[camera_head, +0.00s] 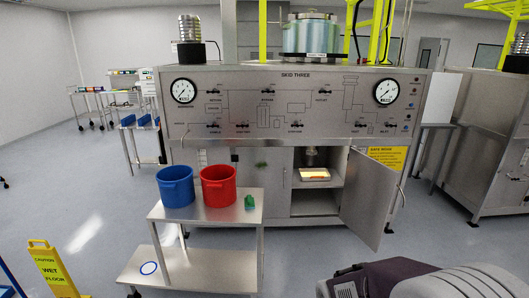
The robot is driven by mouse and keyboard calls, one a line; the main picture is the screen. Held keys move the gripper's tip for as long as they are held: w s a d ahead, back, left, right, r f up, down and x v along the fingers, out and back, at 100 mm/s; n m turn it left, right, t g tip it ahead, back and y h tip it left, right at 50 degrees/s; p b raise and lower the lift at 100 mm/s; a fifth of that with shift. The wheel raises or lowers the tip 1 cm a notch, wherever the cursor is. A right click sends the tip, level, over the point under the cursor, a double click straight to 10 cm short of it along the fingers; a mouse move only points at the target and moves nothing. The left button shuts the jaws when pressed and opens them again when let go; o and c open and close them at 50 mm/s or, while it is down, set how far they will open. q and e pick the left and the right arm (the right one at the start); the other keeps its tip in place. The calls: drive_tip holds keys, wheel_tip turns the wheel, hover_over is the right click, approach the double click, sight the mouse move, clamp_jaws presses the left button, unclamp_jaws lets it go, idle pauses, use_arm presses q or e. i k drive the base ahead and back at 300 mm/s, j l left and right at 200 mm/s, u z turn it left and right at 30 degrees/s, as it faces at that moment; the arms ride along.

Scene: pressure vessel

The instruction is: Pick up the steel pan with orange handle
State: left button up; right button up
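A small flat item (314,174) with a pale yellow top and an orange edge lies on the upper shelf of the open cabinet under the steel panel. It is too small to tell whether it is the steel pan with the orange handle. A dark cylindrical object (311,158) stands behind it, partly in shadow. No clear steel pan with an orange handle shows elsewhere. Neither of my grippers is in view.
The cabinet door (374,194) stands open to the right. A steel cart (230,208) in front holds a blue bucket (175,187), a red bucket (218,187) and a small green item (250,202). A yellow wet floor sign (52,269) stands at lower left.

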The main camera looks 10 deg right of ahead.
sight(306, 174)
drive_tip(key=i+l+z, duration=0.4)
drive_tip(key=i, duration=0.75)
drive_tip(key=i+l+z, duration=0.1)
drive_tip(key=i+z, duration=0.3)
drive_tip(key=i, duration=0.75)
drive_tip(key=i+u, duration=0.25)
drive_tip(key=i, duration=0.25)
drive_tip(key=i+l+u, duration=0.25)
drive_tip(key=i, duration=0.2)
drive_tip(key=i+l+u, duration=0.25)
drive_tip(key=i, duration=0.2)
drive_tip(key=i+l+u, duration=0.25)
drive_tip(key=i, duration=0.2)
